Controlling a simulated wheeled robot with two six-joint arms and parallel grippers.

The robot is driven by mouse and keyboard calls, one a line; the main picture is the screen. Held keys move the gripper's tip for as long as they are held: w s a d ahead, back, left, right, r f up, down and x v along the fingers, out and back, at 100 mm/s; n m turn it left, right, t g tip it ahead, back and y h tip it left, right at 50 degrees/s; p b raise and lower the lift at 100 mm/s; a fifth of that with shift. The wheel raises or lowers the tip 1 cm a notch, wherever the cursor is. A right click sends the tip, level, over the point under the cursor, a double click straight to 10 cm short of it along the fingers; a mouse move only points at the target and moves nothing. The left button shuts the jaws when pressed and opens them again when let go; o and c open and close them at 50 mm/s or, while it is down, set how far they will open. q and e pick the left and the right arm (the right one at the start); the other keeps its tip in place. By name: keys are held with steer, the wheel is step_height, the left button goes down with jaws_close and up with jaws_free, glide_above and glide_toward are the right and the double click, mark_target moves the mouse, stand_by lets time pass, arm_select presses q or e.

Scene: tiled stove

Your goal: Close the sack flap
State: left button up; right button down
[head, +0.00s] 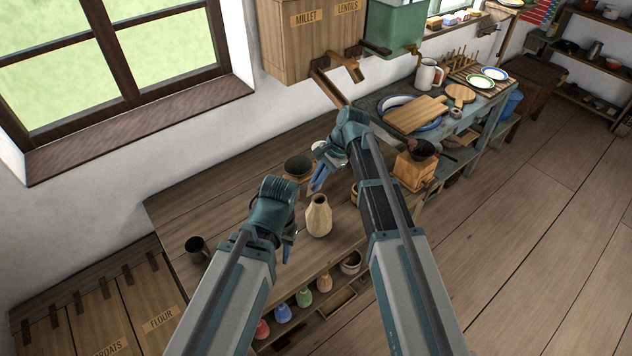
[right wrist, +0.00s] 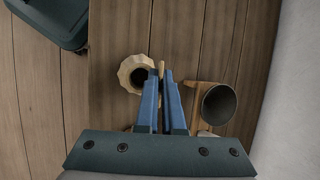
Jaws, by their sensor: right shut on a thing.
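The sack (head: 319,216) is pale tan and stands upright on the wooden bench, with a dark open mouth. In the right wrist view I see the sack (right wrist: 128,72) from above. My right gripper (head: 319,184) is just above the sack. In the wrist view its fingers (right wrist: 162,76) are closed together on a thin tan piece (right wrist: 162,67) beside the mouth, which looks like the flap. My left gripper (head: 288,246) is left of the sack, apart from it, pointing down. Its finger gap is not clear.
A dark bowl on a wooden stand (head: 298,167) is behind the sack; the bowl shows in the wrist view (right wrist: 219,104). A dark mug (head: 197,248) stands left on the bench (head: 190,205). A wooden grinder (head: 412,172) is to the right. Wooden bins (head: 310,45) hang above.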

stand_by(0.5)
steer(key=shift+s+d+f+t+y+b, duration=0.3)
steer(key=shift+s+t+b, duration=0.2)
steer(key=shift+b, duration=0.1)
steer(key=shift+s+d+f+n+t+y+b, duration=0.2)
steer(key=shift+s+n+t+y+b, duration=0.1)
steer(key=shift+t+y+b, duration=0.25)
steer(key=t+b, duration=0.1)
steer(key=s+t+y+b, duration=0.1)
steer(key=b, duration=0.1)
steer(key=shift+d+f+n, duration=0.25)
steer(key=shift+f+n, duration=0.05)
steer(key=shift+f, duration=0.1)
steer(key=shift+d+t+y+b, duration=0.15)
steer(key=shift+t+y+b, duration=0.45)
steer(key=shift+b, duration=0.7)
steer(key=c, duration=1)
jaws_free()
